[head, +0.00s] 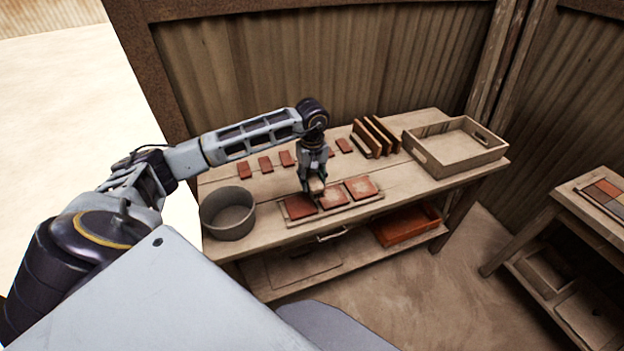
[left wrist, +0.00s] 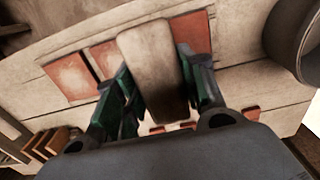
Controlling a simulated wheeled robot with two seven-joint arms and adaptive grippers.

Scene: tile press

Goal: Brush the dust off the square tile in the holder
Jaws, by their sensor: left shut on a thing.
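A long wooden holder (head: 340,211) lies along the table's front edge with three square reddish tiles in a row. The left tile (head: 298,207) looks plain red. The middle tile (head: 334,198) and right tile (head: 361,188) show paler, dusty-looking patches. My left gripper (head: 316,184) is above the holder, near the left and middle tiles. It is shut on a pale block-like brush (left wrist: 150,75), which covers part of the tiles in the left wrist view. Whether the brush touches a tile cannot be told. My right gripper is not in view.
A round grey bucket (head: 228,214) stands left of the holder. Several small red tiles (head: 265,164) lie behind it. Upright boards (head: 375,137) and an open wooden crate (head: 455,147) stand at the right. An orange tray (head: 407,226) is on the lower shelf.

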